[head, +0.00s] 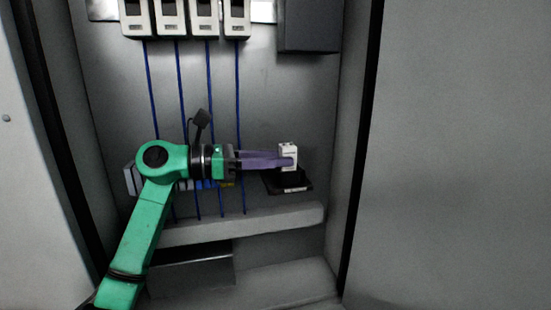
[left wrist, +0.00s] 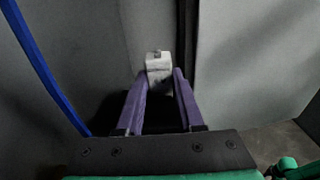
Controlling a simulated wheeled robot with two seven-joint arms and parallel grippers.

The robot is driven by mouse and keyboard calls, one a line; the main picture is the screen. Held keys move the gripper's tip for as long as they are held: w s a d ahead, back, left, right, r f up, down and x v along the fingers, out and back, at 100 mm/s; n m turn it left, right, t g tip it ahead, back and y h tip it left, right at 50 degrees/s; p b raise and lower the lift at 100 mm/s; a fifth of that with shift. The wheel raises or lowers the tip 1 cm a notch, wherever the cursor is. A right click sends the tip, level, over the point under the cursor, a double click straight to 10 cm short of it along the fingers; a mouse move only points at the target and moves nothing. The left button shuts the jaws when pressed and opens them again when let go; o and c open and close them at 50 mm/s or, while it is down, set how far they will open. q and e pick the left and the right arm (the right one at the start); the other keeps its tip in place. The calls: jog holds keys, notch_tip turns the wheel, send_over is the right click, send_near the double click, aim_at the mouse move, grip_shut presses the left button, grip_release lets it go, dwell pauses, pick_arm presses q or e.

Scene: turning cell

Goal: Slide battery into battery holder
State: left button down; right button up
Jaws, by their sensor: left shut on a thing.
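The battery (head: 288,151) is a small pale block with small raised terminals on its top. It stands about upright at the tips of my left gripper (head: 291,162), which is shut on it. In the left wrist view, the battery (left wrist: 158,66) sits between the ends of the two purple fingers of the gripper (left wrist: 160,78). The battery holder (head: 287,182) is a black piece with a flat base, directly below the battery in the head view. The battery's lower end meets its dark upper part there; I cannot tell how deep it sits. My right gripper is not in view.
Blue cables (head: 181,100) hang from several white devices (head: 205,18) on the cabinet's back wall and pass behind my left arm. A dark box (head: 309,26) is at the top right. A grey ledge (head: 270,220) runs below the holder. Cabinet side walls bound the space.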

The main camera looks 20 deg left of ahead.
pick_arm(q)
jog(key=shift+f, duration=0.2)
jog(key=shift+c, duration=2.2)
grip_release()
jog(key=shift+r, duration=0.1)
